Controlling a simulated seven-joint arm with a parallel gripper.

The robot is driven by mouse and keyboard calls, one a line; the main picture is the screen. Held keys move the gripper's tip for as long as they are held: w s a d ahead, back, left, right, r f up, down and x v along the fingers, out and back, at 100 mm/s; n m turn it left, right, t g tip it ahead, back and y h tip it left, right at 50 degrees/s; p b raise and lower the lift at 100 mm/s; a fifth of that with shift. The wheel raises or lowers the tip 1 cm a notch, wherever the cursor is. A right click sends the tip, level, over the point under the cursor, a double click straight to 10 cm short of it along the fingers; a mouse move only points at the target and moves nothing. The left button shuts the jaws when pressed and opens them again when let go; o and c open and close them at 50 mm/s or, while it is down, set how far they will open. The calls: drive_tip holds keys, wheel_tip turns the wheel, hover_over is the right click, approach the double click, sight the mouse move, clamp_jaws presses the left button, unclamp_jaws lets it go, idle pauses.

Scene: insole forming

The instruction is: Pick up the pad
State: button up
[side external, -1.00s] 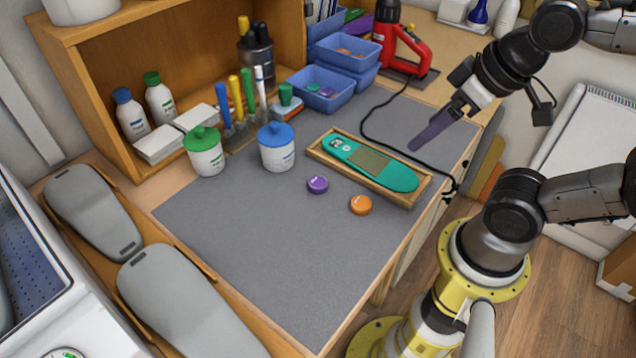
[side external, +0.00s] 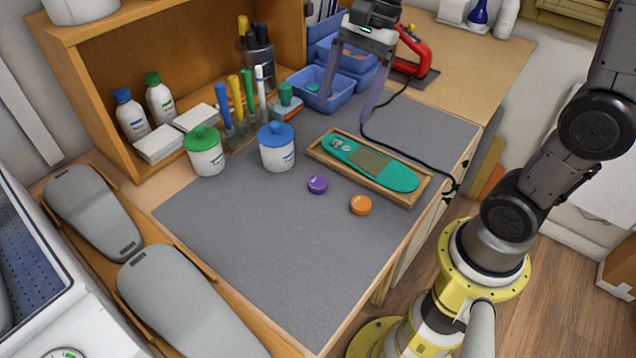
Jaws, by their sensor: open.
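My gripper (side external: 347,106) is open with its two long fingers pointing down at the blue bins, at the back of the mat. Its left finger is in front of the near blue bin (side external: 310,100), and the right finger hangs by its right side. I see nothing held between them. A small green pad (side external: 313,87) lies in the near bin. The finger covers the spot beside it. A teal insole (side external: 398,176) with a brown rectangular patch (side external: 369,159) lies in a wooden tray (side external: 412,200). Which piece is the task's pad is not clear.
Purple (side external: 317,184) and orange (side external: 361,205) discs lie on the grey mat (side external: 262,245). A blue-lidded jar (side external: 277,155), a green-lidded jar (side external: 205,157) and upright markers (side external: 236,97) stand left of the bins. A red heat tool (side external: 415,52) with a black cable is behind right. The front mat is clear.

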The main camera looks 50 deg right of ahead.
wheel_tip(320, 180, down, 4)
drive_tip(key=w+d+m+g, duration=0.1)
drive_tip(key=w+d, duration=0.1)
drive_tip(key=w, duration=0.1)
approach(319, 181)
drive_tip(key=shift+a+f+y, duration=0.15)
drive_tip(key=shift+a+f, duration=0.05)
drive_tip(key=shift+f, duration=0.4)
drive_tip(key=shift+a+f+y, duration=0.15)
drive_tip(key=shift+a+f, duration=0.05)
drive_tip(key=shift+f, duration=0.45)
drive_tip(key=shift+x, duration=2.75)
drive_tip(key=shift+d, duration=0.15)
clamp_jaws()
